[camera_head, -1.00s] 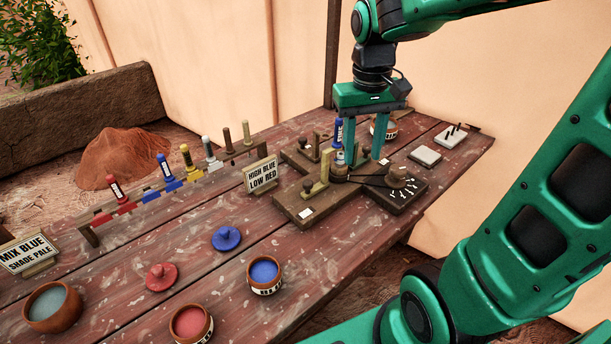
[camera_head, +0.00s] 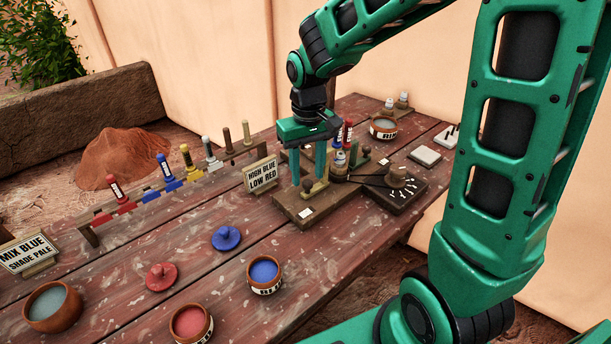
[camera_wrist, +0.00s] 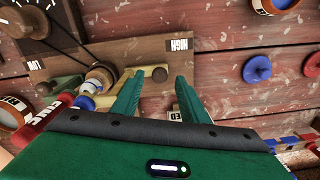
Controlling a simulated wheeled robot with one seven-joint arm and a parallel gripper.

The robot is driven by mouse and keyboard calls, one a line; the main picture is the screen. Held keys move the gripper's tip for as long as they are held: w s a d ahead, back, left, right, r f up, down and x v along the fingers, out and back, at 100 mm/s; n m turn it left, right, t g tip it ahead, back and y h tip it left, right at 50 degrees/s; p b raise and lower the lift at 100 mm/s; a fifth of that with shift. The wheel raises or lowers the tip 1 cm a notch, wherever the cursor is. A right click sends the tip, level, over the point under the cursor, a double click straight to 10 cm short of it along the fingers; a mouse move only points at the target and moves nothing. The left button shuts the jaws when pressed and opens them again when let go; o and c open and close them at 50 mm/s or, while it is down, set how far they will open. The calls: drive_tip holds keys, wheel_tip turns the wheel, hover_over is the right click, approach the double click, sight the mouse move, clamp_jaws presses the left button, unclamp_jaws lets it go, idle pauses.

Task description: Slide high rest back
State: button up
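The high rest (camera_head: 317,190) is a yellowish slide with a round knob, on the near wooden board beside the white HIGH label. Its knob (camera_wrist: 160,74) shows in the wrist view between my fingers. My gripper (camera_head: 309,183) is open and lowered over this rest, one finger on each side of the knob. I cannot tell whether either finger touches it. A second, greenish rest (camera_wrist: 68,84) stands on the LOW side. A round spindle (camera_head: 340,172) stands between the two rests. Fingers partly hide the high rest in the head view.
A blue brush (camera_head: 338,135) and red brush (camera_head: 348,133) stand upright close behind my gripper. A cord runs from the spindle to a dial board (camera_head: 397,187). The HIGH BLUE LOW RED sign (camera_head: 261,173) stands close left. Blue (camera_head: 227,238) and red (camera_head: 161,277) lids lie nearer.

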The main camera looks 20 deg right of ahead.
drive_tip(key=shift+f, duration=0.9)
clamp_jaws()
